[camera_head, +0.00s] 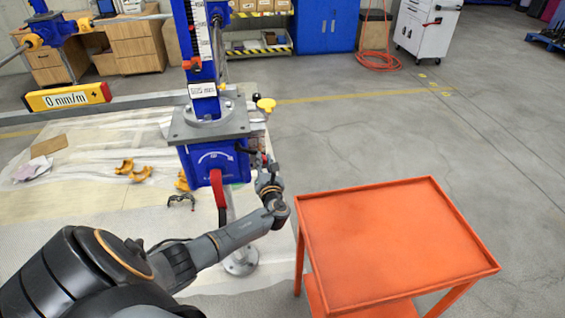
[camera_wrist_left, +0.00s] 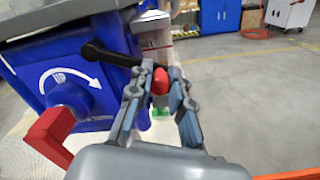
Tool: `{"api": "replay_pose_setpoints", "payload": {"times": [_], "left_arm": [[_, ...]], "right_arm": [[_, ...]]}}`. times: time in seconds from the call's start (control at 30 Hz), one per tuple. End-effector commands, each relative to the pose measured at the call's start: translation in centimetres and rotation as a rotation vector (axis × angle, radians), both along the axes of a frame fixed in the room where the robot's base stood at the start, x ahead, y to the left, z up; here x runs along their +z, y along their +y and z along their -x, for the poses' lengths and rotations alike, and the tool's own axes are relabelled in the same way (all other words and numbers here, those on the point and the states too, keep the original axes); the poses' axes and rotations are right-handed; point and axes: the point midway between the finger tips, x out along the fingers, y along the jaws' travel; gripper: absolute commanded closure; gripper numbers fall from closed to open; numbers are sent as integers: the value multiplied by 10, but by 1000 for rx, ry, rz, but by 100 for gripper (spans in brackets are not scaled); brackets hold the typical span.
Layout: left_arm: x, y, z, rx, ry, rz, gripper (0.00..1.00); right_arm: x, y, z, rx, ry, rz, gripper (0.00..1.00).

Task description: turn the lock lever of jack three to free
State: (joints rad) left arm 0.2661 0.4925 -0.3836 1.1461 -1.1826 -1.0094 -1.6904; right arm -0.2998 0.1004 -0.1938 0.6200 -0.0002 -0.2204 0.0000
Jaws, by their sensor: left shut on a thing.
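A blue screw jack (camera_head: 212,163) stands left of centre under a grey plate, with a white "UP" arrow on its face. Whether it is jack three I cannot read. A red handle (camera_head: 217,185) hangs at its front; it also shows in the left wrist view (camera_wrist_left: 48,133). A black lever (camera_wrist_left: 108,54) sticks out at the jack's side. My left gripper (camera_head: 266,172) is beside the jack. In the left wrist view its fingers (camera_wrist_left: 159,92) are closed around a red knob (camera_wrist_left: 160,80), with a green part (camera_wrist_left: 160,112) below. How knob and lever join is hidden. My right gripper is not seen.
An orange cart (camera_head: 395,240) stands close on the right. A beam with a "0 mm/m" level display (camera_head: 68,97) runs left from the jack. Yellow clamps (camera_head: 133,170) lie on the pale floor sheet. The floor beyond the cart is open.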

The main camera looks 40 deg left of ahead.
Motion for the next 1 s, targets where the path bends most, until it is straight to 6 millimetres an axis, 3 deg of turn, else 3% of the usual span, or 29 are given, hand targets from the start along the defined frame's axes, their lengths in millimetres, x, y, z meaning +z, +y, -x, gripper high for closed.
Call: {"api": "replay_pose_setpoints", "payload": {"times": [0.13,0.47,1.0], "left_arm": [[-9,13,3,-7,113,-96,100],[-30,26,17,-9,353,-297,100],[-47,49,45,-6,711,-599,100]], "right_arm": [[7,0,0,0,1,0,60],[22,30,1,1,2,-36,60],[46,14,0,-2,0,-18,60]]}}
